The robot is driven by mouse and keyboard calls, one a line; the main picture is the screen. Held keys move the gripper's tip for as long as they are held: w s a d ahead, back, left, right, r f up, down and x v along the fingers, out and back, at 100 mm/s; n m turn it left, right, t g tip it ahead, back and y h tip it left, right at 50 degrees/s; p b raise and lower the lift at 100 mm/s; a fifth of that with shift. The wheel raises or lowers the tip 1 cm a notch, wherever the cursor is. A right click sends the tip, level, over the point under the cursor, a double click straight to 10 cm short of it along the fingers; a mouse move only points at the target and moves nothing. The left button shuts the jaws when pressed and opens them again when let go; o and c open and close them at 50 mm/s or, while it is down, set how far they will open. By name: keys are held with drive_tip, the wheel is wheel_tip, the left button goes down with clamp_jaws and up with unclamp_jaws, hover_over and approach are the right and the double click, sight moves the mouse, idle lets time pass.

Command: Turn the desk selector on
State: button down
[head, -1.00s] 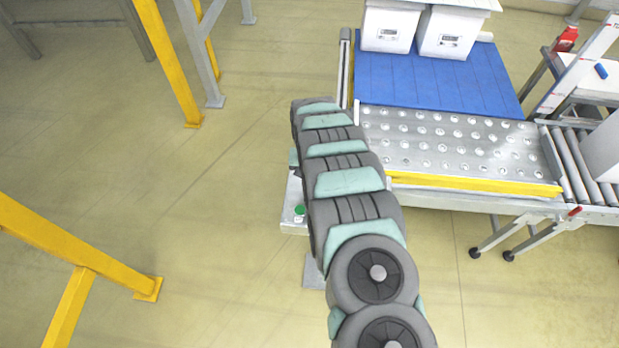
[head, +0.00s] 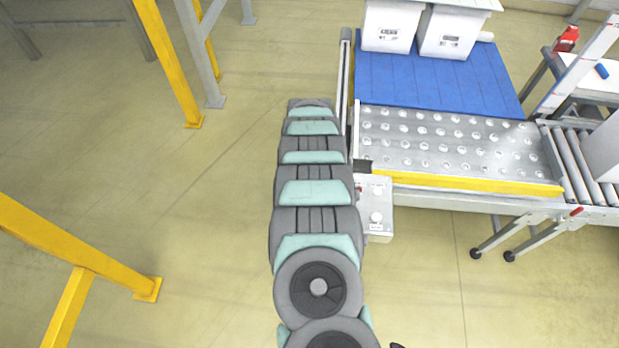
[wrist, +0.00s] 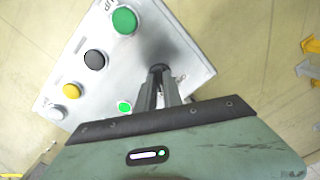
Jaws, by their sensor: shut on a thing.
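The desk control panel (wrist: 105,75) is a pale grey box that fills the upper left of the wrist view. It carries a large green button (wrist: 124,21), a black knob (wrist: 95,60), a yellow button (wrist: 72,91) and a lit green lamp (wrist: 124,107). My gripper (wrist: 158,72) reaches onto the panel, its fingers close together and shut on a small dark selector knob, mostly hidden between the tips. Which way the knob points cannot be told. In the head view the panel (head: 378,222) shows just right of my arm, partly covered.
A conveyor with a ball-transfer plate (head: 450,145), a yellow edge strip (head: 470,184) and a blue belt (head: 430,85) lies right of my arm. White bins (head: 388,27) stand at its far end. Yellow posts (head: 168,60) stand at left. Floor between is clear.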

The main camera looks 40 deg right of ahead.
idle(0.3)
drive_tip(key=c, duration=1.5)
unclamp_jaws()
wheel_tip(320, 180, up, 11)
drive_tip(key=shift+f+b, duration=0.1)
drive_tip(key=shift+b, duration=0.3)
